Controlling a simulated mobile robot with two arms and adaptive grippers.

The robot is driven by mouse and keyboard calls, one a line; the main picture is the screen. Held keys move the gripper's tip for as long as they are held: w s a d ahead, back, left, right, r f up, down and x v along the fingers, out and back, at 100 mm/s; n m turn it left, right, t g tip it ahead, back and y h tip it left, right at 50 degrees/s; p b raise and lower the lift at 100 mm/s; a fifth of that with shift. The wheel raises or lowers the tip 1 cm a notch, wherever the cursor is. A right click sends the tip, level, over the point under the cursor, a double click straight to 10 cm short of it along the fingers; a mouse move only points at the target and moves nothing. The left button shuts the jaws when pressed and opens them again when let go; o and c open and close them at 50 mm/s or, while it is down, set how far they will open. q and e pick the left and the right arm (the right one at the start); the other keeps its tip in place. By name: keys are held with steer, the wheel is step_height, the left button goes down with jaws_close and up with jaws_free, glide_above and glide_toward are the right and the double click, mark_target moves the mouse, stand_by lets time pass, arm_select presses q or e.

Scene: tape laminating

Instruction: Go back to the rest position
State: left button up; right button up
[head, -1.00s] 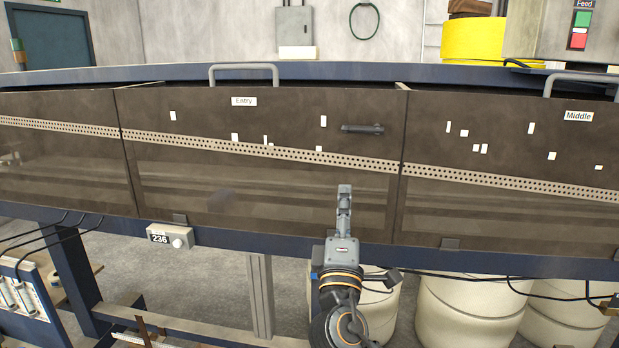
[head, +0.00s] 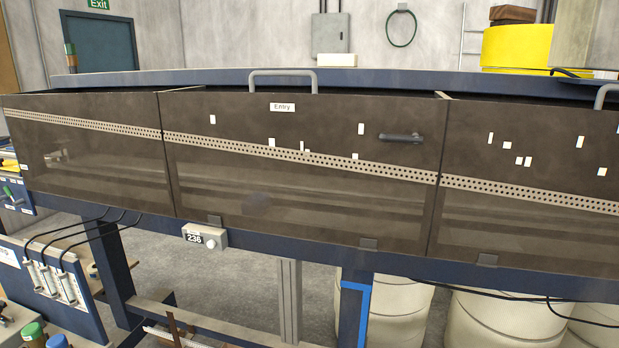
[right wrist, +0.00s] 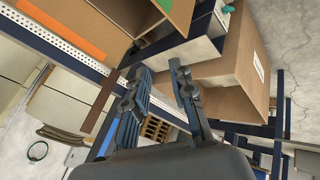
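No gripper shows in the head view, so I cannot see my left gripper. In the right wrist view, my right gripper (right wrist: 158,70) shows two dark fingers spread apart. Nothing is held between them; only the background shows in the gap. Past the fingertips are a cardboard box (right wrist: 235,70) and dark blue frame beams (right wrist: 45,38). The distance to them is hard to judge.
The head view faces a long machine with dark covers; the cover marked Entry (head: 300,180) is shut, with a grey handle (head: 283,74) above. A control box (head: 205,237) hangs below. Pale drums (head: 485,322) stand underneath. Bottles (head: 32,333) stand at lower left.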

steer(key=s+d+f+m+g, duration=0.1)
steer(key=s+f, duration=0.4)
steer(key=s, duration=0.7)
steer(key=s+d+f+m+g, duration=0.2)
steer(key=s+f+m+g, duration=0.1)
steer(key=s, duration=0.9)
steer(key=s+d+f+m+g, duration=0.2)
steer(key=s+f, duration=0.5)
steer(key=s, duration=0.5)
steer(key=shift+s+m+g, duration=0.3)
steer(key=shift+s+m, duration=0.05)
steer(key=shift+m, duration=0.35)
steer(key=shift+f, duration=0.1)
